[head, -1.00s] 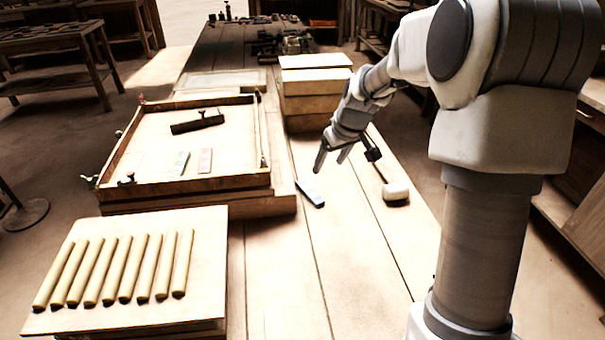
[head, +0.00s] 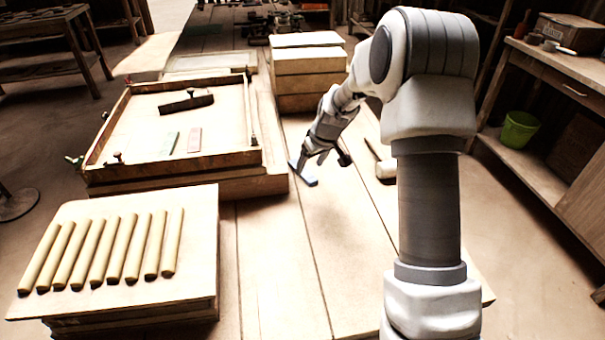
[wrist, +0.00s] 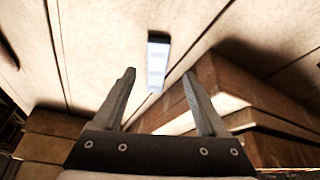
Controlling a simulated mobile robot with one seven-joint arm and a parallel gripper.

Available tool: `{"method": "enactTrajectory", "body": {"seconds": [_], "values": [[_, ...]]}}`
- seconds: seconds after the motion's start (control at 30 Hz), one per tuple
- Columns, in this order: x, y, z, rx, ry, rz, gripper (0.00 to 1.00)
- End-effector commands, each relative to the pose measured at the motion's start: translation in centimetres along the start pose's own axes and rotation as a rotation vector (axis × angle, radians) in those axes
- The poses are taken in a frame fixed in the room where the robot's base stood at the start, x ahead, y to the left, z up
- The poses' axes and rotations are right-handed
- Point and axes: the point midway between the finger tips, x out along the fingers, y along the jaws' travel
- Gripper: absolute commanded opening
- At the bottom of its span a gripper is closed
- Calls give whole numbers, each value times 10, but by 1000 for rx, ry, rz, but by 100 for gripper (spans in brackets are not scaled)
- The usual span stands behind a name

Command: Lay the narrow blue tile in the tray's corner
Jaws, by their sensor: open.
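The narrow blue tile (head: 303,174) lies flat on the table, to the right of the tray. It also shows in the wrist view (wrist: 158,58), between and just beyond my fingertips. My gripper (head: 311,162) is open and empty, pointing down close above the tile; I cannot tell if a finger touches it. In the wrist view my gripper (wrist: 159,74) has its two fingers well apart. The tray (head: 190,160) is a shallow wooden frame at the left.
A dark bar-shaped tool (head: 186,104) lies in the tray. Stacked wooden blocks (head: 308,75) stand behind my gripper. A pale-headed mallet (head: 386,169) lies to its right. A board with several yellow rods (head: 110,245) stands front left. The table front is clear.

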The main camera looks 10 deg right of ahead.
Motion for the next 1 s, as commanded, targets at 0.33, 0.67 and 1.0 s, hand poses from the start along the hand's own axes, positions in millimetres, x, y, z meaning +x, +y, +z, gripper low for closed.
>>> {"method": "enactTrajectory", "body": {"seconds": [0.33,0.67,1.0], "values": [[45,4,-2,0,-1,-1,75],[45,4,-2,0,0,-1,59],[45,4,-2,0,0,-1,0]]}}
